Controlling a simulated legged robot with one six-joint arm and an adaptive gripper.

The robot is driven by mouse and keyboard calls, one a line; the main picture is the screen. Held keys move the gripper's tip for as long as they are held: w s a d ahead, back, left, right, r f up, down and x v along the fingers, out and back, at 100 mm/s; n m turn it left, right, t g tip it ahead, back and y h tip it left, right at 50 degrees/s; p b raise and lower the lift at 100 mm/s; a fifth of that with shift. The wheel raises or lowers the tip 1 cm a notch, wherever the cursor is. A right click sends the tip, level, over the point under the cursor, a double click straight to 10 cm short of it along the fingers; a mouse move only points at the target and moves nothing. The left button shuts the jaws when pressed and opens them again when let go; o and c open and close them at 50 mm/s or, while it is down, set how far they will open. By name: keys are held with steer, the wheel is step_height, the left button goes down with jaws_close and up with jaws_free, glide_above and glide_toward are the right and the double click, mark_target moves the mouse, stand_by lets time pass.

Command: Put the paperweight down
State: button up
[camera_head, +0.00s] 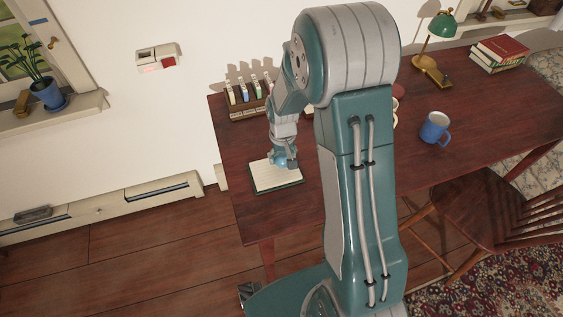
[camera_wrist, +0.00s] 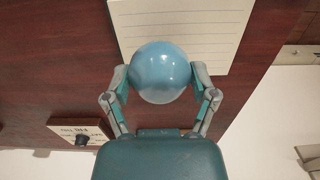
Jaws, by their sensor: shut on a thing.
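The paperweight (camera_wrist: 160,72) is a glossy light-blue ball. My gripper (camera_wrist: 161,80) is shut on it, with one finger against each side in the wrist view. In the head view the paperweight (camera_head: 279,158) shows small and blue under my gripper (camera_head: 283,161), over a pad of lined cream paper (camera_head: 275,178) on the dark red desk (camera_head: 255,215). The pad also shows behind the ball in the wrist view (camera_wrist: 200,30). I cannot tell whether the ball touches the paper.
A rack of small bottles (camera_head: 248,98) stands behind the pad. A blue mug (camera_head: 435,128), a green lamp (camera_head: 440,30) and red books (camera_head: 500,53) are to the right on the desk. A wooden chair (camera_head: 490,215) is at the front right. Bare desk lies in front of the pad.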

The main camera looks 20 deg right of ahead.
mark_target(281, 163)
steer(key=shift+w+a+f, duration=0.15)
steer(key=shift+w+f, duration=0.1)
steer(key=shift+f, duration=1.55)
steer(key=o, duration=1.2)
steer(key=shift+f, duration=0.1)
